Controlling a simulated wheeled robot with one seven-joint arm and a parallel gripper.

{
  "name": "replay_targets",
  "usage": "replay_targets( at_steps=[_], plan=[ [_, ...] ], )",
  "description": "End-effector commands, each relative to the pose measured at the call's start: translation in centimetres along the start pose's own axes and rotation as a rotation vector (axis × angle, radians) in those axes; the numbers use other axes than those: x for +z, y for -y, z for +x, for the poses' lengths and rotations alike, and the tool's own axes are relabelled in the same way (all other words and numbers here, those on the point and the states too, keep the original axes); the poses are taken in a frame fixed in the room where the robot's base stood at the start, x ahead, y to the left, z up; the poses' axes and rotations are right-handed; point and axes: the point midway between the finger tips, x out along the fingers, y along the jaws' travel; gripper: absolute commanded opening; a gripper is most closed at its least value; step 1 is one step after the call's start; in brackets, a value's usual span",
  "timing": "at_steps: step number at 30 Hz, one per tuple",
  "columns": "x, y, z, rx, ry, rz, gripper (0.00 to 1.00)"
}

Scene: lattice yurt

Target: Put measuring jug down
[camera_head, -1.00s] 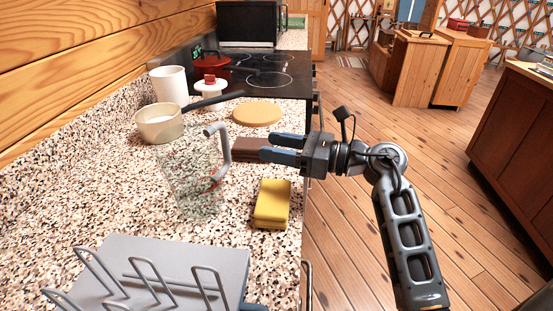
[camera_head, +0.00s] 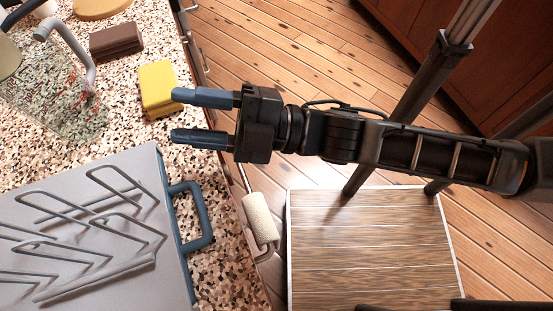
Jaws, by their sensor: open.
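The measuring jug (camera_head: 52,92) is clear glass with red markings and a grey handle. It stands upright on the speckled counter (camera_head: 128,127) at the upper left, partly cut off by the picture's edge. My gripper (camera_head: 188,117) is open and empty, its two blue-grey fingers pointing left. It is to the right of the jug and apart from it, near the counter's front edge and the yellow sponge.
A yellow sponge (camera_head: 158,88) and a brown block (camera_head: 116,41) lie right of the jug. A grey tray with wire racks and a blue handle (camera_head: 191,215) fills the lower left. A white roll (camera_head: 259,219) hangs at the counter front. A wooden-topped surface (camera_head: 370,250) is below my arm.

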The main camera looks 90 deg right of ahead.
Motion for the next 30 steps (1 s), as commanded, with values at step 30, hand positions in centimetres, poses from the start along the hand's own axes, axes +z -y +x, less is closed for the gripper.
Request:
replay_targets(
  at_steps=[30],
  plan=[
    [-2.3, 5.2, -11.7, -0.252, 0.511, 1.038, 0.49]
  ],
)
